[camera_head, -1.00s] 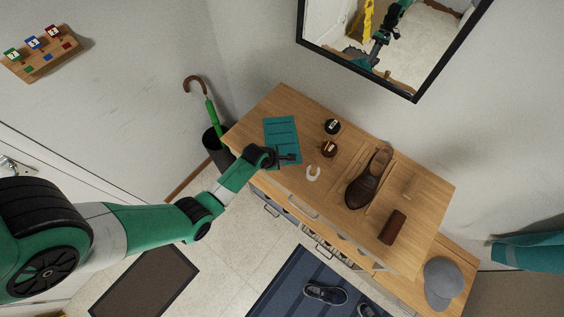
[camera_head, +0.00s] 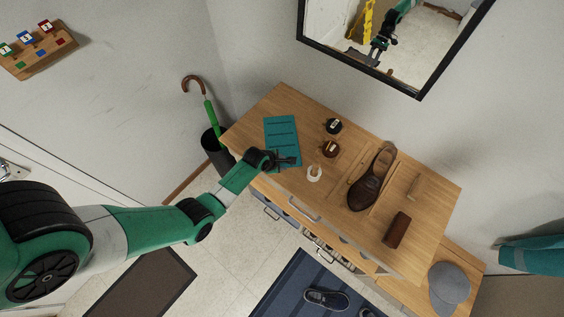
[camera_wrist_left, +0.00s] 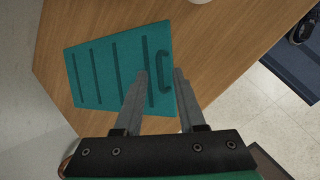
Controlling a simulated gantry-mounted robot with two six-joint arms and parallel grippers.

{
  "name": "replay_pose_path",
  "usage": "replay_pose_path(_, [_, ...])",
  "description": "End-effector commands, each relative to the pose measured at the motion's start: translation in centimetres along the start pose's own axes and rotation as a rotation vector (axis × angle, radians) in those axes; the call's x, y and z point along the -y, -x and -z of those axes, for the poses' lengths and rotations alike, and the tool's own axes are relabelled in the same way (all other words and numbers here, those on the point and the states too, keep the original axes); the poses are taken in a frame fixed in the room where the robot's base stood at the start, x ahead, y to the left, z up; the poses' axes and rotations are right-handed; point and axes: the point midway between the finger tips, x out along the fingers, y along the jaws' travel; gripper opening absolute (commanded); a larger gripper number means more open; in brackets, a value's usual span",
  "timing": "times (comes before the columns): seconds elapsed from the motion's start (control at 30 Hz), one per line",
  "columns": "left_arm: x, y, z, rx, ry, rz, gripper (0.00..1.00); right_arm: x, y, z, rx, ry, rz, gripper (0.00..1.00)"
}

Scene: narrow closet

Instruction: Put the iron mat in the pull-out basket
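The iron mat (camera_head: 281,135) is a flat teal sheet with dark stripes, lying on the left end of the wooden dresser top. In the left wrist view the mat (camera_wrist_left: 105,70) has a dark loop near its right edge. My left gripper (camera_head: 292,159) is at the mat's front corner. In the wrist view its two fingers (camera_wrist_left: 163,72) are apart, with the loop side of the mat showing between them. Whether they touch it is unclear. What may be the pull-out basket (camera_head: 333,256) shows only partly under the dresser's front edge. My right gripper is not directly in view.
On the dresser top are two round tins (camera_head: 331,148), a white ring-like item (camera_head: 314,173), a brown shoe (camera_head: 372,180) and a brown brush (camera_head: 397,230). A grey cap (camera_head: 449,283) lies at the right. An umbrella stand (camera_head: 214,146) is left of the dresser. A mirror hangs behind.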

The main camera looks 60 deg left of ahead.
Motion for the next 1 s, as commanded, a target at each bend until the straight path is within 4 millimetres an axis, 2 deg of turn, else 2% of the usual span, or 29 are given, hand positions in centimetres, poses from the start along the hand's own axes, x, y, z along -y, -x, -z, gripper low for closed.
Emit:
replay_pose_path(0.17, [-0.2,2.1,-0.2,0.0,0.0,0.0,0.39,0.0,-1.4,1.3,0.0,0.0,0.0,0.5])
replay_pose_path(0.4, [-0.5,7.7,-0.4,-0.001,0.001,0.001,0.39,0.0,-5.3,4.9,0.0,0.0,0.0,0.5])
replay_pose_path(0.6, [-0.3,11.1,-0.3,-0.001,0.0,0.0,0.39,0.0,-7.7,7.1,0.0,0.0,0.0,0.5])
replay_pose_path(0.77, [-0.1,12.1,-0.1,0.0,0.0,0.0,0.39,0.0,-8.3,7.6,0.0,0.0,0.0,0.5])
replay_pose_path(1.0, [0.0,12.1,0.0,0.0,0.0,0.0,0.39,0.0,-8.2,7.5,0.0,0.0,0.0,0.5])
